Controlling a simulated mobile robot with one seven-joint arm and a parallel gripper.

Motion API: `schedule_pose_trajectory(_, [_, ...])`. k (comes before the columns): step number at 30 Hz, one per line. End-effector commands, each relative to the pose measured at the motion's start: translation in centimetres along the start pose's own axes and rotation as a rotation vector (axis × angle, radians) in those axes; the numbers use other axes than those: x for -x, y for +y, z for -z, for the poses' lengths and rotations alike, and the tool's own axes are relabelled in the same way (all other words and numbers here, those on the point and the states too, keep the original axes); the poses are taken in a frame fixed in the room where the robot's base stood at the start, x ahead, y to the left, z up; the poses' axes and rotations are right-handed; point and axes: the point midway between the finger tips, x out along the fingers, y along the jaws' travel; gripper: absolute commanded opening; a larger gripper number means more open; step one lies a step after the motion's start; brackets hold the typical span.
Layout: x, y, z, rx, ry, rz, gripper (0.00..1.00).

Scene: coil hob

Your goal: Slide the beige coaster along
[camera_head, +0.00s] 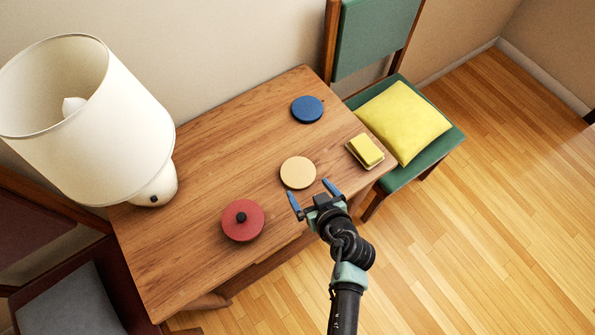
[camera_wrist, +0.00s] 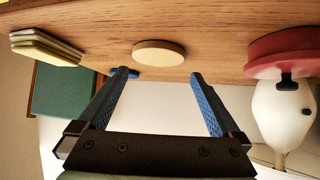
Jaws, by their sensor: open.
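The beige coaster (camera_head: 298,172) is a flat round disc lying on the wooden table, near its front edge. In the head view my gripper (camera_head: 314,190) is just in front of it, with its two blue fingers spread and nothing between them. In the wrist view the coaster (camera_wrist: 158,53) appears beyond the fingertips, centred between the open fingers of my gripper (camera_wrist: 160,75). The coaster looks apart from the fingers, though the exact gap is hard to tell.
A red lidded round object (camera_head: 243,220) lies left of the coaster. A blue disc (camera_head: 307,109) is farther back. A white lamp (camera_head: 90,115) stands at the left. Bare wooden table (camera_head: 215,150) lies between them.

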Motion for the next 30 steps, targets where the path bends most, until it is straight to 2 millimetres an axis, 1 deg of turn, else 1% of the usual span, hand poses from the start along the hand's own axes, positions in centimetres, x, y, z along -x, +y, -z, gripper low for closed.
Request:
schedule_pose_trajectory(1, [0.8, 0.0, 0.3, -0.001, -0.003, -0.001, 1.00])
schedule_pose_trajectory(5, [2.2, 0.0, 0.5, -0.001, -0.003, 0.000, 1.00])
schedule_pose_trajectory(18, [7.7, 0.0, 0.4, -0.001, -0.003, -0.001, 1.00])
schedule_pose_trajectory(22, [8.8, 0.0, 0.2, -0.002, -0.003, -0.001, 1.00])
schedule_pose_trajectory(27, [9.5, 0.0, 0.2, -0.001, 0.001, -0.001, 1.00])
schedule_pose_trajectory(29, [9.4, 0.0, 0.9, 0.003, 0.018, -0.004, 1.00])
schedule_pose_trajectory(30, [9.3, 0.1, 1.8, 0.008, 0.041, -0.010, 1.00])
